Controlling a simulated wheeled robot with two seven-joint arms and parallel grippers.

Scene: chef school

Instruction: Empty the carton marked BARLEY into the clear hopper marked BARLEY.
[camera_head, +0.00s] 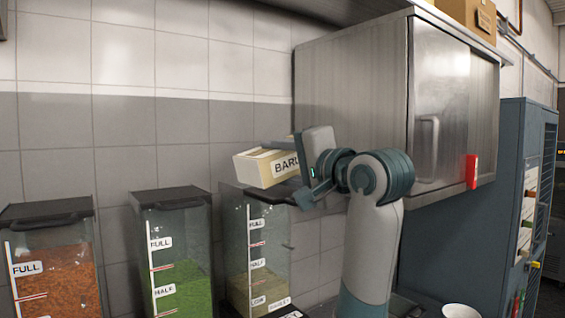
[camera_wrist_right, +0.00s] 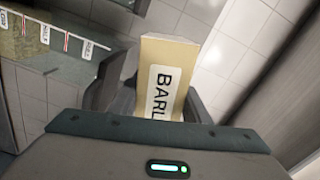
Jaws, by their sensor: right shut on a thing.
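The cream carton (camera_head: 256,170) is in the middle of the head view, lettering "BARL" showing and the rest covered by my gripper. It lies nearly on its side, slightly tilted, above the clear hopper (camera_head: 236,240). My right gripper (camera_head: 296,160) is shut on the carton from the right. The carton (camera_wrist_right: 176,62) also shows in the right wrist view between the fingers. No falling grain is visible. My left gripper is out of view.
A clear hopper of green contents (camera_head: 183,290) and one of orange contents (camera_head: 62,280) stand to the left, both with dark lids. A steel wall cabinet (camera_head: 350,95) hangs close behind and right of my arm. A blue-grey cabinet (camera_head: 470,240) stands at right.

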